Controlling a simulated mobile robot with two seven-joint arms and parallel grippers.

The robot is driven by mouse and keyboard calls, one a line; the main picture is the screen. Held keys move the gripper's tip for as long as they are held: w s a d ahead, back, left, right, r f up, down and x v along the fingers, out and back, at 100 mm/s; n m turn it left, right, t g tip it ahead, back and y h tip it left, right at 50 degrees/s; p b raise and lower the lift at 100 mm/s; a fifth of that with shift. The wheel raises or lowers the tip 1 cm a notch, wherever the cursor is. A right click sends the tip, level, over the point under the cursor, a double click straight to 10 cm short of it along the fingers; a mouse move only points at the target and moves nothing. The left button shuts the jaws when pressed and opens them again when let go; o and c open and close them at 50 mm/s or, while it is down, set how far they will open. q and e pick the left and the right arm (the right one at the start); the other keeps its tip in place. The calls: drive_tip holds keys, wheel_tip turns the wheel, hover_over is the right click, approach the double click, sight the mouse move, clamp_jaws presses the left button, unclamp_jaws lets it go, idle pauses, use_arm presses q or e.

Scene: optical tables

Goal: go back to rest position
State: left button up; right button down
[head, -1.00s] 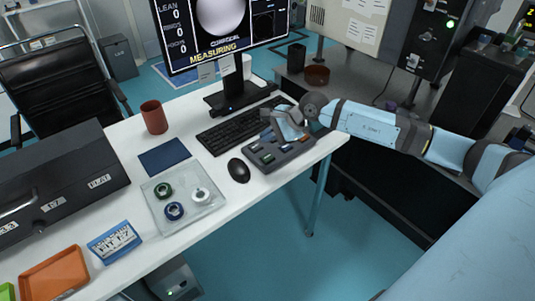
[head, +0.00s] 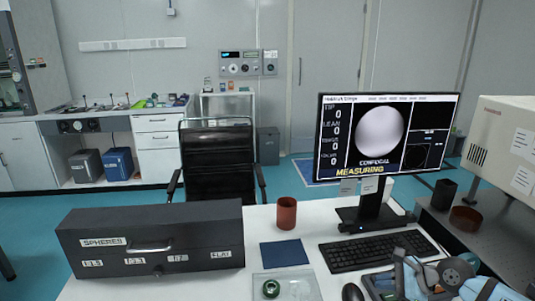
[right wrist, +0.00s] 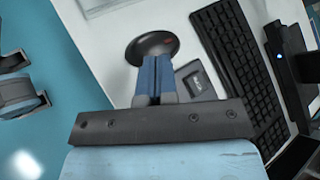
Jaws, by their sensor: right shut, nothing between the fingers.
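My right gripper (head: 404,276) is low at the right of the head view, over the grey tray (head: 378,284) beside the keyboard. In the right wrist view its two blue fingers (right wrist: 155,82) are together with nothing between them. They point toward the black mouse (right wrist: 152,47), which they partly overlap in the picture.
A monitor (head: 385,135) stands behind the keyboard (head: 375,250). A red-brown cup (head: 286,213), a dark blue mat (head: 284,253) and a clear plate (head: 298,284) with a green ring are on the white desk. A black case (head: 150,237) is at left.

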drive_tip(key=s+a+f+m+t+y, duration=0.15)
drive_tip(key=s+a+m+t, duration=0.35)
drive_tip(key=m, duration=0.6)
drive_tip(key=s+a+m+t+y, duration=0.2)
drive_tip(key=s+a+m+t, duration=0.15)
drive_tip(key=a+m, duration=0.6)
drive_tip(key=s+d+f+m+g+h, duration=0.15)
drive_tip(key=s+f+m+h, duration=0.4)
drive_tip(key=m, duration=0.85)
drive_tip(key=s+a+f+m+g+h, duration=0.1)
drive_tip(key=s+f+m+g+h, duration=0.15)
drive_tip(key=s+f+m, duration=0.85)
use_arm(q)
wheel_tip(320, 180, up, 15)
drive_tip(key=s+a+p, duration=0.1)
drive_tip(key=p, duration=1.9)
drive_tip(key=shift+a+r, duration=0.2)
use_arm(e)
wheel_tip(320, 180, up, 18)
drive_tip(key=d+m, duration=0.1)
drive_tip(key=m, duration=0.3)
drive_tip(key=shift+d+r+h, duration=0.2)
drive_tip(key=shift+h, duration=0.25)
use_arm(q)
drive_tip(key=shift+d+r, duration=0.1)
drive_tip(key=shift+r, duration=0.05)
